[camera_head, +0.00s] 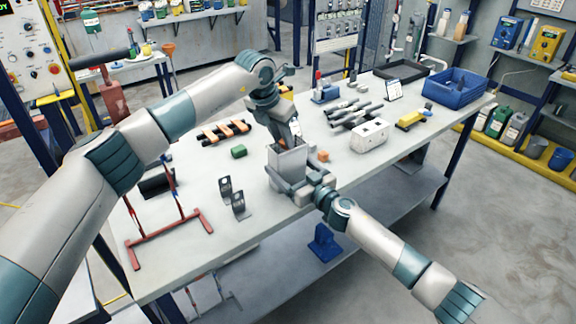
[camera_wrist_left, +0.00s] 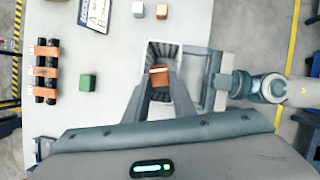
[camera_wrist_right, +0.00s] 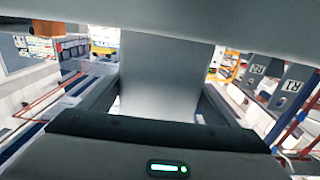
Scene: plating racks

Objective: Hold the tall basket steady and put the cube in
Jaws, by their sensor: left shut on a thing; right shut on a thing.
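The tall basket (camera_head: 289,160) is a grey, open-topped box on the white table, upright. My right gripper (camera_head: 297,187) is shut on its wall from the near right side; the grey wall (camera_wrist_right: 160,85) fills the space between the fingers in the right wrist view. My left gripper (camera_head: 288,140) points down over the basket's mouth. In the left wrist view its fingers (camera_wrist_left: 162,85) are shut on an orange-brown cube (camera_wrist_left: 158,75), seen within the outline of the basket opening (camera_wrist_left: 163,48). The cube's height against the rim cannot be told. The head view hides this cube.
A green cube (camera_head: 239,151) and an orange cube (camera_head: 323,156) lie either side of the basket. A white box (camera_head: 369,136) stands to the right. Black brackets (camera_head: 238,204) and a red frame (camera_head: 155,250) are at the left. A blue crate (camera_head: 455,92) stands far right.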

